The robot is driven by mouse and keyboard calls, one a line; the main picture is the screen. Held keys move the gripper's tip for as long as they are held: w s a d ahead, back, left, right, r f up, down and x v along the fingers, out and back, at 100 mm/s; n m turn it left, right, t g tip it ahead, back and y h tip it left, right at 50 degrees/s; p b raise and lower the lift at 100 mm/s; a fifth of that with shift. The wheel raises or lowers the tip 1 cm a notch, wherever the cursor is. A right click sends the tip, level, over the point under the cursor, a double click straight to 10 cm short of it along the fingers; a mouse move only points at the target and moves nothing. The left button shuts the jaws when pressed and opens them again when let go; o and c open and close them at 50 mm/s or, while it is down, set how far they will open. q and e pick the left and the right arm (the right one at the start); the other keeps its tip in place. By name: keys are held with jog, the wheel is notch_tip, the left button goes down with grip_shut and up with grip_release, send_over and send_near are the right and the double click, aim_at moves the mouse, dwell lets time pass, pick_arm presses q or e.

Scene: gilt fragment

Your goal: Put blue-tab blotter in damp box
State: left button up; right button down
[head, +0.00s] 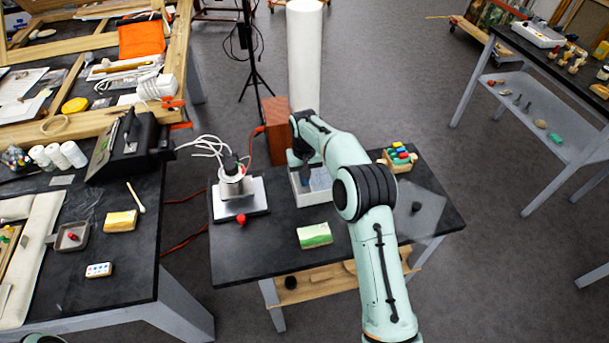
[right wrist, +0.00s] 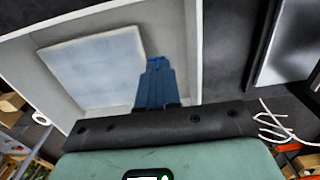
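A white open box (head: 303,194) stands at the back of the small dark table. My right arm reaches over it, and my right gripper (head: 306,176) is down at its left part. In the right wrist view the gripper's blue fingers (right wrist: 155,85) are together at the middle of the black bar. I see nothing clearly between them, though a thin tab could be hidden there. A pale blue-white square pad (right wrist: 92,70) lies inside the box, just left of the fingertips. It also shows in the head view (head: 321,179). No blue tab stands out on it. My left gripper is out of view.
A metal device (head: 235,187) on a plate stands left of the box. A green-and-yellow block (head: 314,235) lies in front. A tray of coloured pieces (head: 399,157) is behind right. A translucent sheet (head: 420,212) lies right. A crowded bench (head: 130,262) stands left.

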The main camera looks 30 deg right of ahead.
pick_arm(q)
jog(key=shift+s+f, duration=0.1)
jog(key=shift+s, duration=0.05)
pick_arm(e)
jog(key=shift+f, duration=0.55)
jog(key=c, duration=1.3)
grip_release()
jog(key=shift+o, duration=0.2)
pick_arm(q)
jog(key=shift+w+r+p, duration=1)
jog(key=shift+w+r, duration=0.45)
pick_arm(e)
notch_tip(320, 180, up, 13)
jog(key=shift+r, duration=0.15)
